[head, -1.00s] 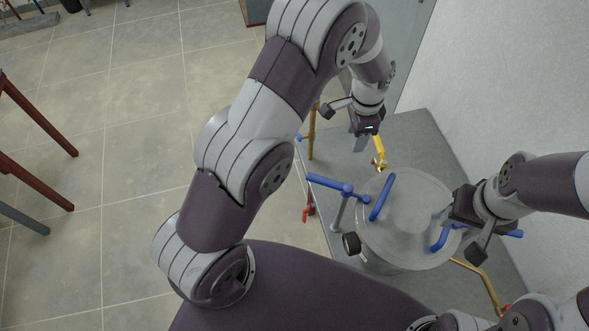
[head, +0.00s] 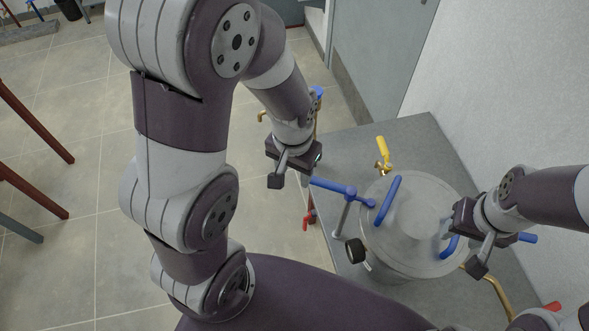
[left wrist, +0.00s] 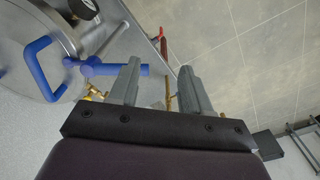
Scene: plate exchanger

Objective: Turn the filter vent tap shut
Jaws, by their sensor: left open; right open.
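A brass tap with a yellow handle (head: 381,148) stands at the far edge of the round grey filter lid (head: 415,222); it is probably the vent tap. My left gripper (head: 300,163) is to the left of this tap, clear of it. A small brass and yellow part (left wrist: 95,93) shows behind the left finger.
A blue bar handle (head: 342,188) sticks out left of the lid, near my left gripper. A blue loop handle (head: 387,201) is on the lid. A black gauge (head: 355,250) and a red lever (head: 307,222) are near the front left. Open floor (head: 80,120) lies left.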

